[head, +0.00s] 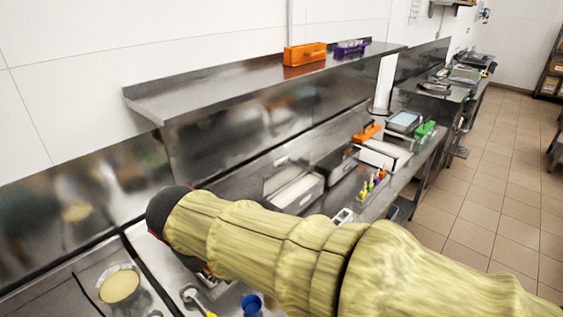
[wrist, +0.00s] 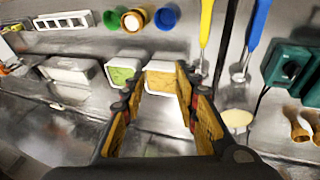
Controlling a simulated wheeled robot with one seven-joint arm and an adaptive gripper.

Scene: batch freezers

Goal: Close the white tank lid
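My gripper (wrist: 158,78) is open in the wrist view, with its two yellow-and-black fingers apart and nothing clearly held. A white box with a yellow face (wrist: 160,82) lies beyond and between the fingers. A similar white box with a green face (wrist: 124,72) is beside the left finger. I cannot tell for sure which part is the white tank lid, or whether a finger touches a box. In the head view my yellow-covered arm crosses the lower middle, and the gripper is hidden.
A round cream-filled container (head: 120,285) sits lower left in the head view. A steel shelf (head: 210,88) runs above the counter. The floor (head: 500,205) at right is clear.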

